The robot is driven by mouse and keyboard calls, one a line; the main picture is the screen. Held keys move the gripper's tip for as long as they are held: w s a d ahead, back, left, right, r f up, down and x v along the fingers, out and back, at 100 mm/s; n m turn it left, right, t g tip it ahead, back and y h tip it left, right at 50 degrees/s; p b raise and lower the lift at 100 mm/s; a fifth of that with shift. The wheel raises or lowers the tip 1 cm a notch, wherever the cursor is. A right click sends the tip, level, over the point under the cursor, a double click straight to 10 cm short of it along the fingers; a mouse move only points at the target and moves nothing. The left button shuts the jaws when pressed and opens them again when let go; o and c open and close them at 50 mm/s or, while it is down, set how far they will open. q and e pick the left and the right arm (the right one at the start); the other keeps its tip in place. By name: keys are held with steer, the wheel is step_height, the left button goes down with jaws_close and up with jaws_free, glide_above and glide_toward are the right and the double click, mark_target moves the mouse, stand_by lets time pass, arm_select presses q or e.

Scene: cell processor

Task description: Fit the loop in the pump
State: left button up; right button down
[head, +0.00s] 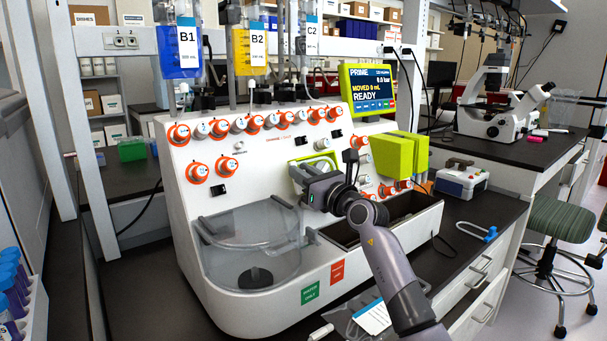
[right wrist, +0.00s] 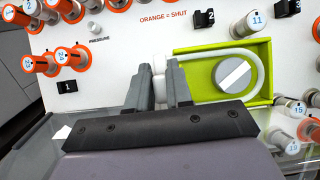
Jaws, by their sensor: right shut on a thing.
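The pump is a lime-green recessed housing (right wrist: 182,55) on the white machine's front, with a round grey-and-white rotor (right wrist: 233,76). The pale tube loop (right wrist: 262,75) bends around the rotor's right side in the right wrist view; whether it is fully seated I cannot tell. My right gripper (right wrist: 160,85) is shut on the loop's white end piece (right wrist: 158,64), just left of the housing. In the head view my right gripper (head: 308,190) is in front of the pump and hides part of its housing (head: 297,168). My left gripper is not in view.
Orange-ringed valve knobs (head: 197,172) surround the pump. A lime-green block (head: 395,157) stands out right of it. A clear basin (head: 250,250) lies below left and a dark trough (head: 400,207) below right. The screen (head: 367,88) reads "READY".

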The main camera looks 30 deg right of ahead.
steer(key=shift+w+a+f, duration=0.1)
steer(key=shift+w+f, duration=0.15)
steer(key=shift+w, duration=0.15)
stand_by(0.8)
steer(key=shift+s+p, duration=0.1)
steer(key=shift+p, duration=0.3)
steer(key=shift+s, duration=0.2)
steer(key=c, duration=1.7)
jaws_free()
jaws_close()
steer(key=shift+s, duration=0.1)
